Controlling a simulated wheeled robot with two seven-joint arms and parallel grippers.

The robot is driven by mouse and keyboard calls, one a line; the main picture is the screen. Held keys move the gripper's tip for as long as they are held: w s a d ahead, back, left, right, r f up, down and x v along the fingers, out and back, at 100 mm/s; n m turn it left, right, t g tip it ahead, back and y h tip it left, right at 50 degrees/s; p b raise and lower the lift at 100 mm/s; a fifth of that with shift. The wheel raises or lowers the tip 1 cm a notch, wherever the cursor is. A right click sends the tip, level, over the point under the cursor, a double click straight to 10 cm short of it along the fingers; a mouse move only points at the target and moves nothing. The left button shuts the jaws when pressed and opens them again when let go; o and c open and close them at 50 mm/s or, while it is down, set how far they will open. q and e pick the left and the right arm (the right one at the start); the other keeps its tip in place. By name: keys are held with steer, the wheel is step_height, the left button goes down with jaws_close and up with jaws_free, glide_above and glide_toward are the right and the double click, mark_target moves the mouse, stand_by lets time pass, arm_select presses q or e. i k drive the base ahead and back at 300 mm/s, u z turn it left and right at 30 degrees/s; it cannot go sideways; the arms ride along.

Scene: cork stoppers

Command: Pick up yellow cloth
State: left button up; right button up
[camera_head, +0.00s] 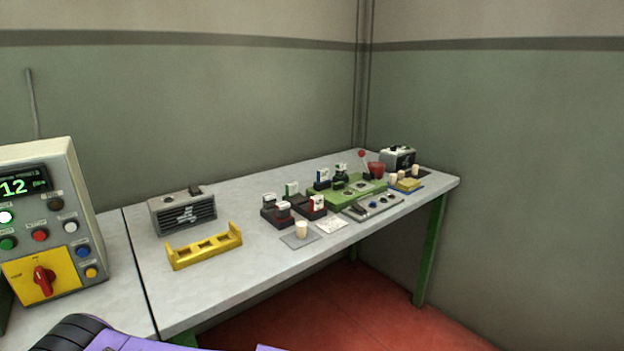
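A small yellow folded piece, which looks like the yellow cloth (409,183), lies on a blue mat (416,189) near the right end of the table. Cork stoppers (393,179) stand close beside it, and another cork (415,170) is just behind it. Neither of my grippers shows in the head view. Only purple and black parts, which seem to be mine, show at the bottom left, far from the cloth.
The grey table (205,290) also holds a yellow rack (204,248), a speaker-like box (183,212), a green tray (372,188), a metal panel (373,207), a red cup (376,169) and a black-and-white box (398,158). A control console (48,220) stands left. The table's front left is clear.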

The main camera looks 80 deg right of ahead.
mark_target(408, 185)
steer(key=z, duration=3.4)
